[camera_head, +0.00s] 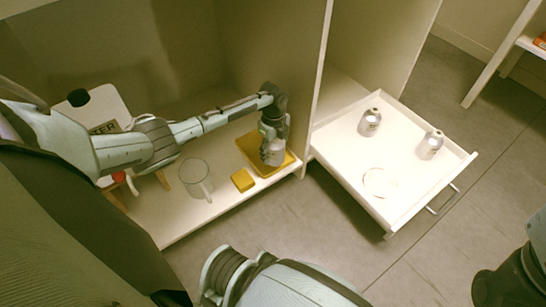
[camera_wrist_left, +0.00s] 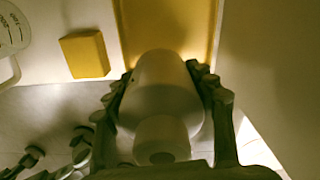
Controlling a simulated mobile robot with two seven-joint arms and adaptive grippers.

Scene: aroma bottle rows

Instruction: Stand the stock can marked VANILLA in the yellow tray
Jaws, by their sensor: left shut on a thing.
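My left gripper (camera_head: 273,135) is shut on a pale can (camera_head: 274,153). The can is held neck up at the front part of the yellow tray (camera_head: 246,144), which lies on the cabinet shelf. In the left wrist view the can (camera_wrist_left: 166,85) sits between the two fingers (camera_wrist_left: 165,95), with its narrow neck toward the camera and the tray (camera_wrist_left: 205,25) beyond it. I cannot tell whether its base touches the tray. No name on it can be read. My right gripper is not in view.
A yellow block (camera_head: 242,180) and a clear measuring mug (camera_head: 195,178) stand left of the tray. The open white drawer (camera_head: 335,140) at right holds two cans (camera_head: 370,122) (camera_head: 430,145) and a clear round dish (camera_head: 380,183). A cabinet partition (camera_head: 318,85) stands between tray and drawer.

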